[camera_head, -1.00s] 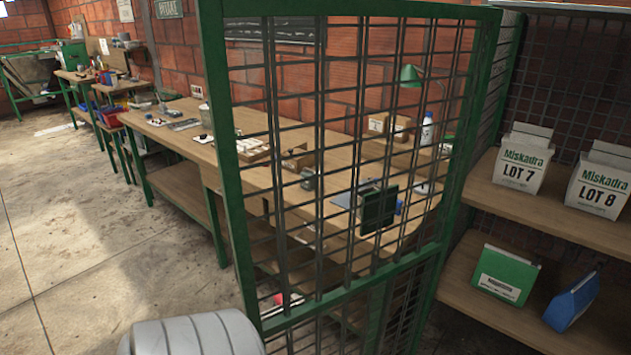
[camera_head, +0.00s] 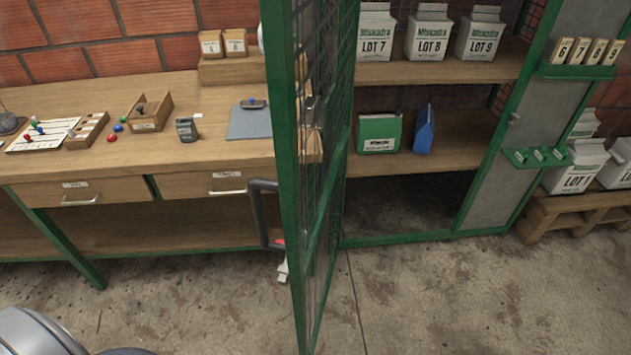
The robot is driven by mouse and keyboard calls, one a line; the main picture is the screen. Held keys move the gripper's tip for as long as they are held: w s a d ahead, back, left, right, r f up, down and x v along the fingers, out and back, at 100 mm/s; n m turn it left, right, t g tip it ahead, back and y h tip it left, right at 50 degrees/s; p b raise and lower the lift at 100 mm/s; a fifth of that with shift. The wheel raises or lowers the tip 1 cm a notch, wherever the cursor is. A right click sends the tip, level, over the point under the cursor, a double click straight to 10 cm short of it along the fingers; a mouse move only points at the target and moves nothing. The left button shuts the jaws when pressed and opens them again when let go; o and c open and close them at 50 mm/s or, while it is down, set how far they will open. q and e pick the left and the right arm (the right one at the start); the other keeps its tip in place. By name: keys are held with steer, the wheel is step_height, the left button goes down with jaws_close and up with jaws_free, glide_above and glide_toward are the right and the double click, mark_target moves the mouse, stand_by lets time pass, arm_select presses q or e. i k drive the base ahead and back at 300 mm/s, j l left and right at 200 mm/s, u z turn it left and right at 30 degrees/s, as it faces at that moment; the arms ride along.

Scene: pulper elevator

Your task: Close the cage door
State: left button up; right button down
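The cage door (camera_head: 325,190) is a green-framed mesh panel. It stands open and swung out toward me, seen almost edge-on in the middle of the head view. A dark grey bar handle (camera_head: 265,215) sticks out from the left side of its near upright. The cage (camera_head: 410,240) behind it to the right has a green frame, and its front is open, showing wooden shelves.
A workbench (camera_head: 220,150) with drawers runs along the left, close to the door. The shelves hold Miskadra bags (camera_head: 430,35), a green box (camera_head: 379,133) and a blue folder (camera_head: 424,130). A pallet (camera_head: 570,215) stands at right. The floor (camera_head: 430,300) before the cage is clear.

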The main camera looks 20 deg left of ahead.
mark_target(277, 17)
steer(key=i+j, duration=0.1)
steer(key=j, duration=0.35)
steer(key=i+j, duration=0.1)
steer(key=j, duration=0.35)
steer(key=i+j+z, duration=0.1)
steer(key=j, duration=0.3)
